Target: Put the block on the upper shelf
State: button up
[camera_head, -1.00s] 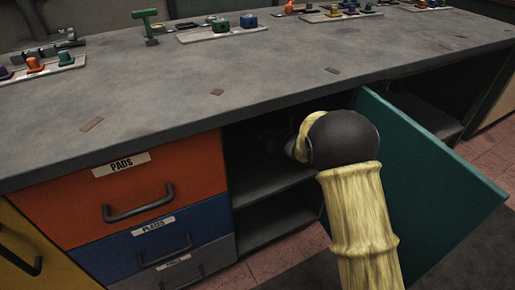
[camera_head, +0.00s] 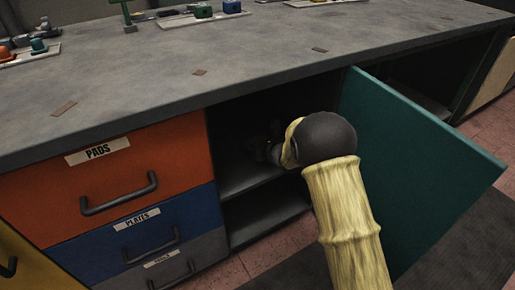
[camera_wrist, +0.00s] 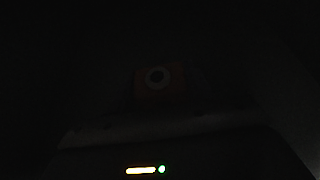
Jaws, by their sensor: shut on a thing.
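My gripper (camera_head: 266,150) reaches into the dark open cabinet, above the upper shelf (camera_head: 240,178), and its fingers are mostly lost in shadow. In the wrist view a dim orange block (camera_wrist: 142,88) with a pale ring and dark centre on its face shows near the middle. My gripper is shut on the block, though the fingers are too dark to make out in the wrist view. I cannot tell whether the block touches the shelf.
A teal door (camera_head: 425,165) stands open to the right, close beside my arm. Orange (camera_head: 150,185), blue and grey drawers are shut to the left. The worktop (camera_head: 270,70) overhangs the cabinet opening. A lower compartment (camera_head: 262,215) lies beneath the shelf.

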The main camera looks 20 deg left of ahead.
jog(key=shift+f, duration=0.6)
jog(key=shift+r, duration=0.1)
jog(key=o, duration=1.1)
jog(key=p+v, duration=0.4)
jog(key=v, duration=0.8)
